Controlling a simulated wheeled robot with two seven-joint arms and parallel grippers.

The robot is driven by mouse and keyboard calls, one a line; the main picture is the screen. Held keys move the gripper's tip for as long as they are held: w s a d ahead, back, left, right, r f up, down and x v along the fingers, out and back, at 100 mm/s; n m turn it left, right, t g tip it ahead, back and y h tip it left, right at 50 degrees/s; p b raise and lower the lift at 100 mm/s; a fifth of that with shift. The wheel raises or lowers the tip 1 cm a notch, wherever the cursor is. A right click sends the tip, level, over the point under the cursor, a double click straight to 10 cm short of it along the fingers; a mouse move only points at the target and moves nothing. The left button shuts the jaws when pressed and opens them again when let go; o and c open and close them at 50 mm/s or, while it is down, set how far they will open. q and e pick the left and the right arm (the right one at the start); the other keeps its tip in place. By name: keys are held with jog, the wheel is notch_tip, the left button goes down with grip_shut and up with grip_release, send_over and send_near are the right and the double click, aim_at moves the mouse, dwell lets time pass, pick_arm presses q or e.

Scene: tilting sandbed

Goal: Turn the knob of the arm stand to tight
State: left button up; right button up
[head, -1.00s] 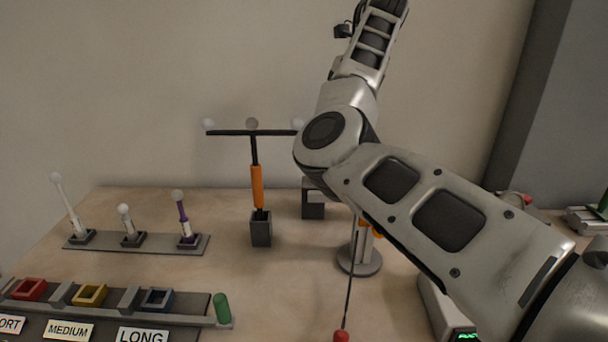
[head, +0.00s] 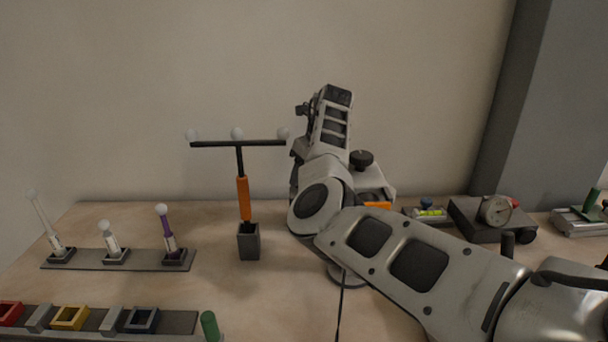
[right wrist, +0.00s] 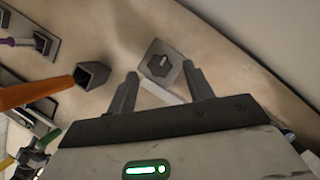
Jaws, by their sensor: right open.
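In the right wrist view a grey block (right wrist: 150,50) carries a small raised knob-like piece (right wrist: 160,66) on its upper face. My right gripper (right wrist: 160,76) is open, and this piece shows between its fingertips. I cannot tell the height gap or any contact. A pale bar runs from the block under the gripper. In the head view my right arm hides the block, the fingers and most of a stand with a round base (head: 346,276). A black round knob (head: 361,160) shows just beyond my wrist; I cannot tell what it belongs to. My left gripper is out of view.
An orange-handled T-shaped tool (head: 243,198) stands in a dark square socket (head: 249,242), left of my arm. A strip with several ball-topped rods (head: 120,259) lies further left. A dial gauge (head: 496,210) stands at right. The wall is close behind.

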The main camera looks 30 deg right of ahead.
jog(key=shift+x, duration=0.85)
jog(key=c, duration=1)
jog(key=shift+o, duration=0.2)
jog(key=shift+a+f+m+b, duration=0.1)
jog(key=shift+a+m+b, duration=0.1)
jog(key=shift+m+b, duration=0.3)
jog(key=m+h, duration=0.1)
jog(key=m, duration=0.2)
jog(key=shift+m+h+b, duration=0.3)
jog(key=shift+h, duration=0.1)
jog(key=o, duration=1)
jog(key=shift+c, duration=0.2)
jog(key=shift+r, duration=0.25)
